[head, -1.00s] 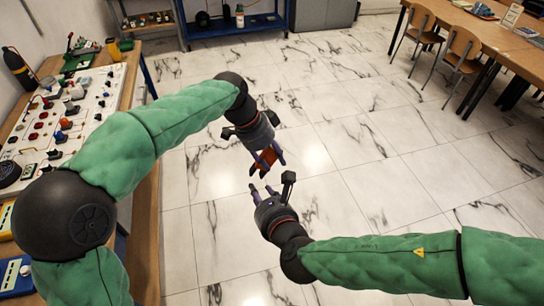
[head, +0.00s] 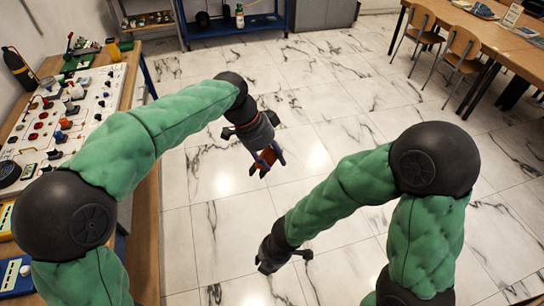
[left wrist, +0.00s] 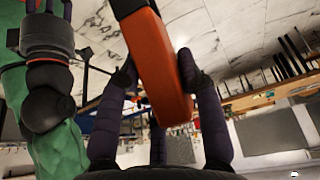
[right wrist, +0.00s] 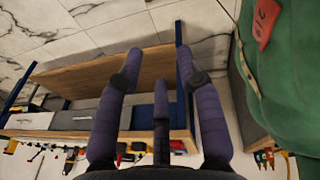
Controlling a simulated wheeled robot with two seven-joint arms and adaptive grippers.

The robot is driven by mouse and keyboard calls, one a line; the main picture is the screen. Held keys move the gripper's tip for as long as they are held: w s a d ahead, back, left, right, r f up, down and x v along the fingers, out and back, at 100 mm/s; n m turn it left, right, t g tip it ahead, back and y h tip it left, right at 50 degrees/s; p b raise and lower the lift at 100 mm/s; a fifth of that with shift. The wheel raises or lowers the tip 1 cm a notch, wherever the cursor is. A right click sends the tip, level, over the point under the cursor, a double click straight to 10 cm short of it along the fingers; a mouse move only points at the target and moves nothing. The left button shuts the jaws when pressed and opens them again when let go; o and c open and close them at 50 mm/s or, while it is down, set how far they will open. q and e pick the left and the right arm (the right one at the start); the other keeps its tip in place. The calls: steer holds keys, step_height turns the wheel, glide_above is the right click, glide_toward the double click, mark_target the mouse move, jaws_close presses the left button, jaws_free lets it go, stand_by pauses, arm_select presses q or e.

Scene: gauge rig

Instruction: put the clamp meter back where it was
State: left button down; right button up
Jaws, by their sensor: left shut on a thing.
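The clamp meter (head: 265,159), an orange-red body with a dark part, is in my left gripper (head: 267,162), held in the air over the floor to the right of the workbench. In the left wrist view the orange body (left wrist: 160,70) sits between the fingers, tilted, its far end cut off by the top edge. My right gripper (head: 277,264) is lower in the head view, apart from the meter. In the right wrist view its fingers (right wrist: 160,75) are spread with nothing between them.
A workbench (head: 146,165) along the left carries a white panel (head: 95,95) with several knobs and fittings. My left arm hides part of it. A blue-framed shelf (head: 270,25) stands at the back, a wooden table (head: 490,35) with chairs at the right. The middle floor is clear.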

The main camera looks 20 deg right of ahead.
step_height(320, 180, down, 18)
steer(key=s+d+m+g+y, duration=0.1)
steer(key=d+m, duration=0.1)
steer(key=m, duration=2.1)
steer(key=shift+f+y, duration=0.15)
steer(key=shift+y, duration=0.25)
